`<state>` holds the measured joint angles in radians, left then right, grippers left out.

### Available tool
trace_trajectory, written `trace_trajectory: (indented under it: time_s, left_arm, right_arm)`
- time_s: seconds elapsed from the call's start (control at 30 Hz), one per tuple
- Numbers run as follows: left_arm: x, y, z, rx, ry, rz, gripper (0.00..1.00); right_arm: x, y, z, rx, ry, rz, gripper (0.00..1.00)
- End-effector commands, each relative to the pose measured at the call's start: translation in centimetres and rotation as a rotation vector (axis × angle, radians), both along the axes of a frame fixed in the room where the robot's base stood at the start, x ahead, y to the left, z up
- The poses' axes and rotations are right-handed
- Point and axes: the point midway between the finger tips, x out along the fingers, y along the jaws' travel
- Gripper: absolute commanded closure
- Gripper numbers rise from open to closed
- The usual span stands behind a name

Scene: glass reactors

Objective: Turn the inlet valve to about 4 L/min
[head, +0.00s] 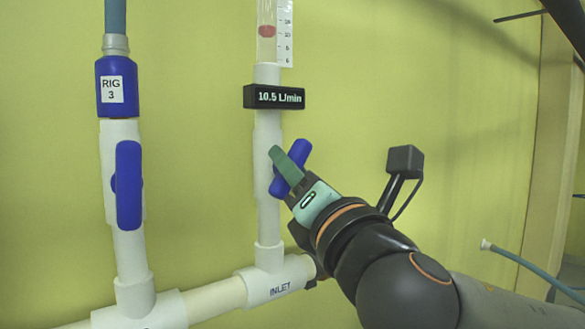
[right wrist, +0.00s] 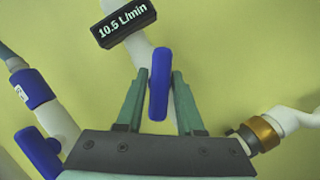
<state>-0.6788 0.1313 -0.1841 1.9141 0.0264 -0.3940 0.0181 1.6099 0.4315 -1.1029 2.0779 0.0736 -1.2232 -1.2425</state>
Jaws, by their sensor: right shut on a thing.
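The inlet valve's blue handle (head: 301,150) is on the white vertical pipe above the INLET label, tilted with its upper end to the right. It also shows in the right wrist view (right wrist: 159,85). My right gripper (head: 290,167) comes from the lower right and is shut on this handle; its green fingers lie on either side of it. The black display (head: 274,97) above the valve reads 10.5 L/min. Above it, a red float (head: 267,31) sits in the clear flow tube. My left gripper is not in view.
A second blue valve handle (head: 129,185) stands vertical on the left pipe, under a blue fitting (head: 117,76) labelled RIG 3. A horizontal pipe (head: 216,299) joins both pipes below. A blue-grey hose (head: 520,261) is at the right. The yellow wall right of the valve is mostly bare.

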Motion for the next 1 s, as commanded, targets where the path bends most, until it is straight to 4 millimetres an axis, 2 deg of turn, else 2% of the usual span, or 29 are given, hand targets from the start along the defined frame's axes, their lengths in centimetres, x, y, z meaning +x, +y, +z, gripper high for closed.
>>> trace_trajectory:
  time_s: [0.3, 0.63, 0.67, 0.83, 1.0]
  left_arm:
    - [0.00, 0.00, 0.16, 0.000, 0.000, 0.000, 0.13]
    - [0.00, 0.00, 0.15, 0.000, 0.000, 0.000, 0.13]
    - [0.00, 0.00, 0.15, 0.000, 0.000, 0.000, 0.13]
    - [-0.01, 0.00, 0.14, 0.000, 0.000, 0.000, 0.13]
    - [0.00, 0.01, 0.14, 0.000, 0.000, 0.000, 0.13]
  right_arm:
    - [0.03, 0.07, 0.03, 0.288, 0.210, 0.001, 1.00]
    - [0.06, -0.04, 0.01, 0.314, 0.227, -0.001, 1.00]
    - [0.06, -0.04, 0.01, 0.313, 0.227, -0.001, 0.62]
    - [0.05, -0.04, 0.02, 0.312, 0.226, 0.000, 0.43]
    - [0.05, -0.04, 0.01, 0.311, 0.225, -0.001, 0.43]
